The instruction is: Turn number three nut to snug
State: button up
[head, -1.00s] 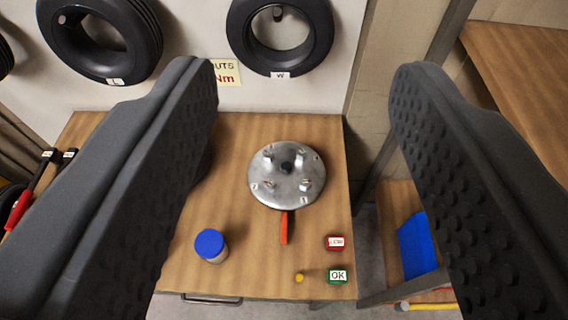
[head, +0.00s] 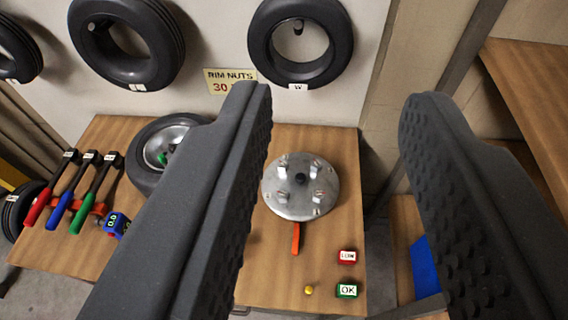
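The round metal hub plate (head: 300,205) sits on the wooden bench, with several studs or nuts standing up around a dark centre. Small number marks are near its rim, too small to read, so I cannot tell which nut is number three. An orange pointer or handle (head: 296,238) sticks out from its near edge. My gripper (head: 335,100) is open and empty, its two dark ribbed fingers reaching in from both sides. The left finger covers part of the bench just left of the plate.
Red (head: 48,190), blue (head: 72,190) and green (head: 95,195) handled tools lie at the left. A blue device reading 0.0 (head: 117,223) and a tyred wheel (head: 150,150) are beside them. Red LOW (head: 347,257) and green OK (head: 346,291) blocks stand at the front right.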

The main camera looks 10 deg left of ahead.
aim_at(283, 166)
jog(key=k, duration=0.6)
jog(key=u, duration=0.35)
jog(key=i, duration=1.45)
jog(key=z, duration=0.35)
